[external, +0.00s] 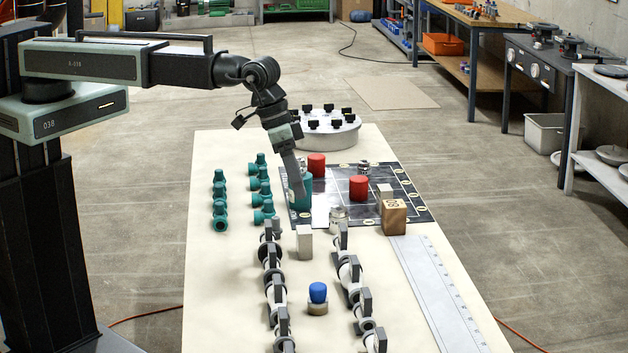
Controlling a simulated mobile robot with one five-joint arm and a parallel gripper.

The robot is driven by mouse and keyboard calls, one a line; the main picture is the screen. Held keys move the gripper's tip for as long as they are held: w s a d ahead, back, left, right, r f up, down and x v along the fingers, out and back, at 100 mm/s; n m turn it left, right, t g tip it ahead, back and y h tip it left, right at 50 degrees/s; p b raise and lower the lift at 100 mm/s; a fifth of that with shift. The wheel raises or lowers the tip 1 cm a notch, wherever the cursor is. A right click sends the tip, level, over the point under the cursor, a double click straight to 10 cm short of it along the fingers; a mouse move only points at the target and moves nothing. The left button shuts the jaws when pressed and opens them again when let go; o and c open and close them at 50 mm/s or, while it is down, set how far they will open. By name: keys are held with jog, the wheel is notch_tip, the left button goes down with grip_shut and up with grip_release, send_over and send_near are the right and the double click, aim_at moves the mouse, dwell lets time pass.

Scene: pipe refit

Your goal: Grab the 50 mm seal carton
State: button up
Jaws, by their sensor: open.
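A brown carton (394,217) with a dark printed marking stands upright on the table by the front right edge of the black gridded mat (419,214). The marking is too small to read surely; no other thing in view looks like a carton. My gripper (300,193) points down over the left part of the mat, well to the left of the carton and apart from it. It is open, beside or in front of a teal cylinder (301,198); whether they touch I cannot tell. The fingertips are partly unclear against it.
Red cylinders (359,188), a small pale block (385,191) and a metal-and-glass piece (338,219) stand around the mat. A grey block (304,242), valve rows (354,280) and a blue-capped piece (318,293) are nearer. Teal fittings (219,203) stand left; a ruler (440,290) lies right.

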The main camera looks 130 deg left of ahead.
jog(key=a+f+y+b, duration=0.1)
jog(key=a+f+b, duration=0.25)
jog(key=a, duration=0.65)
jog(key=a+f+b, duration=0.3)
jog(key=a+f, duration=0.1)
jog(key=a, duration=0.6)
jog(key=y+b, duration=0.1)
jog(key=b, duration=0.5)
send_near(382, 188)
jog(key=shift+g, duration=0.3)
jog(key=x, duration=0.5)
jog(key=shift+w+d, duration=0.2)
jog(key=shift+s+a, duration=0.2)
jog(key=shift+a, duration=0.1)
jog(key=shift+b+x, duration=0.85)
jog(key=shift+x, duration=0.25)
jog(key=b+x, duration=0.5)
jog(key=shift+w+a+f, duration=0.1)
jog(key=shift+w+f, duration=0.05)
jog(key=shift+f, duration=0.2)
jog(key=shift+r, duration=0.2)
jog(key=c, duration=1.4)
jog(key=shift+c, duration=0.2)
